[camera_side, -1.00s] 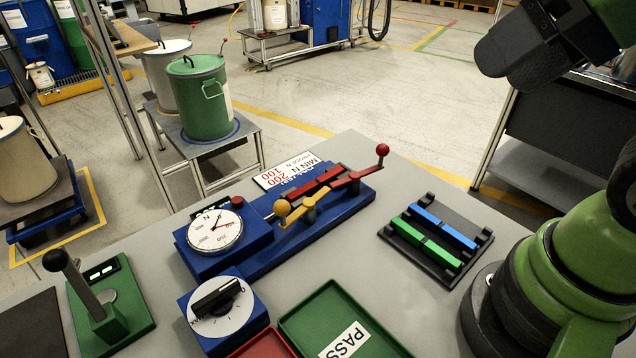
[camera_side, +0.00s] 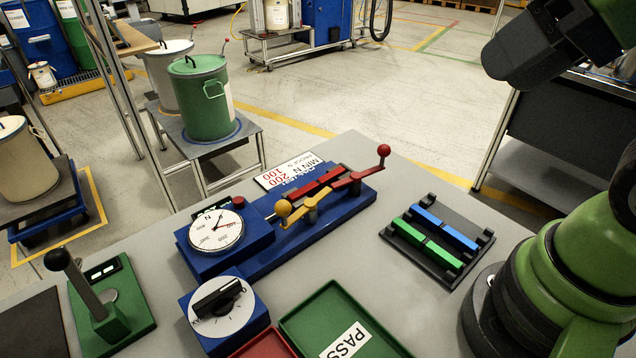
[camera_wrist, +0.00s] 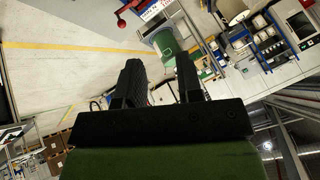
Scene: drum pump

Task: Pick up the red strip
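The red strip (camera_side: 308,188) lies lengthwise in the blue test fixture (camera_side: 325,215) in the side view. A yellow lever with a yellow ball (camera_side: 282,208) and a red lever with a red ball (camera_side: 384,151) are at the fixture's two ends. The levers partly cover the strip, and I cannot tell whether they press on it. My gripper (camera_wrist: 158,62) is open and empty in the wrist view, its two dark fingers apart. In the side view it is high at the upper right, well away from the strip; its fingertips are not clear there.
A black rack (camera_side: 440,240) holds a blue strip (camera_side: 444,229) and a green strip (camera_side: 436,249). A dial gauge (camera_side: 216,231), a rotary knob (camera_side: 218,308), a green PASS tray (camera_side: 312,318), a red tray (camera_side: 265,345) and a green-based lever (camera_side: 112,312) stand on the grey table.

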